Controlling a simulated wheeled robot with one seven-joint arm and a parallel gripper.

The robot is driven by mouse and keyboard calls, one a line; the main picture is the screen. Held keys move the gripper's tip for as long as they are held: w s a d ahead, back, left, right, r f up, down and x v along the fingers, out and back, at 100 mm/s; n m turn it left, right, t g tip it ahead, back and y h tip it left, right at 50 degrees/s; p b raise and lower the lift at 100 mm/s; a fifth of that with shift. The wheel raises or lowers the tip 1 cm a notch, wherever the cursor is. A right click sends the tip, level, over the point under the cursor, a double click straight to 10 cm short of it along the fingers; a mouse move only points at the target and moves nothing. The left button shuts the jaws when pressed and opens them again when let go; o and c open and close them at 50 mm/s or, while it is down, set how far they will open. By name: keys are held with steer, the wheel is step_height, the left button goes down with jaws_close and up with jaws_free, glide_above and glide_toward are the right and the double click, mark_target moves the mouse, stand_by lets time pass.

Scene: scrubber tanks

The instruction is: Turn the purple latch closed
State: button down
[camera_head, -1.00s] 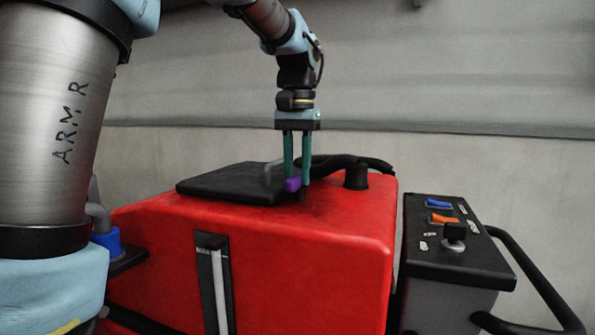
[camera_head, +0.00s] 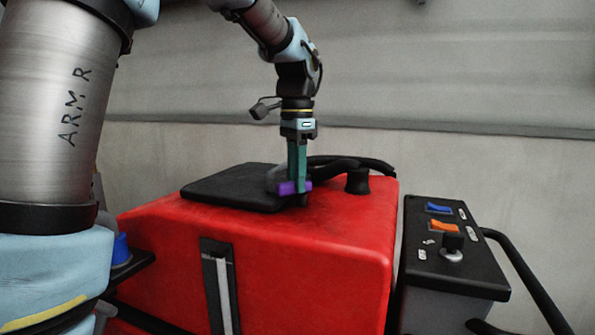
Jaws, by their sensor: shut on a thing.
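The purple latch (camera_head: 287,188) is a small bar on top of the red tank (camera_head: 300,240), at the right edge of a flat black lid (camera_head: 232,187). It now shows lengthwise, lying across the picture from left to right. My gripper (camera_head: 298,184) points down from above, with its teal fingers shut on the latch. I see the fingers nearly edge-on, one in front of the other, and they hide part of the latch. Its pivot is hard to make out.
A black hose (camera_head: 345,163) and a black cap (camera_head: 357,181) are just right of my gripper. A black control panel (camera_head: 452,240) with blue and orange switches and a black handle rail (camera_head: 520,275) stand at the right. The tank top in front is clear.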

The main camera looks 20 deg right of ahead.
steer(key=m, duration=0.2)
steer(key=m+p, duration=0.2)
steer(key=m, duration=0.1)
steer(key=shift+w+d+r+m, duration=0.1)
steer(key=shift+w+r+m, duration=0.05)
steer(key=shift+w+m, duration=0.15)
steer(key=shift+w+d+m+p, duration=0.1)
steer(key=shift+m+p, duration=0.45)
steer(key=shift+m, duration=0.45)
steer(key=shift+w+d+m+p, duration=0.1)
steer(key=shift+m+p, duration=0.45)
steer(key=shift+m, duration=0.45)
steer(key=c, duration=0.7)
jaws_free()
steer(key=shift+a, duration=0.1)
steer(key=shift+o, duration=0.2)
step_height(320, 180, up, 10)
steer(key=b, duration=0.1)
steer(key=shift+r+b, duration=0.25)
steer(key=shift+b, duration=0.15)
